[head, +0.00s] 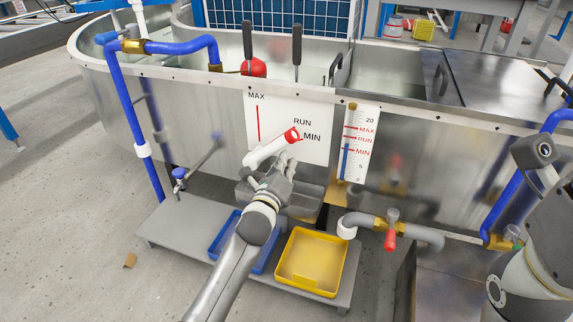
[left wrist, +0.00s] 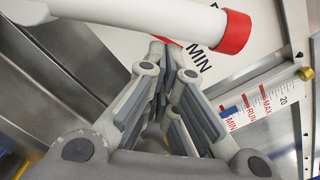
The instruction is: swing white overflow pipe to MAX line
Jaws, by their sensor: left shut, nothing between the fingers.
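The white overflow pipe (head: 265,151) lies tilted in front of the white marked panel (head: 318,105), its red end (head: 292,134) up at the right, beside the word MIN and below RUN. The MAX label and its upright red line (head: 258,122) are on the panel's left. My left gripper (head: 284,162) is shut and empty, just below the pipe. In the left wrist view the pipe (left wrist: 150,14) crosses the top, its red end (left wrist: 233,32) beyond the closed fingers (left wrist: 168,60). I cannot tell whether the fingers touch the pipe. My right gripper is not in view.
A level scale (head: 358,142) is on the tank wall (head: 205,115) right of the panel. A yellow tray (head: 310,292) and a blue tray (head: 217,240) stand on the low platform (head: 165,228). A red-handled valve (head: 391,236) juts out at right. Blue pipe (head: 128,105) runs down at left.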

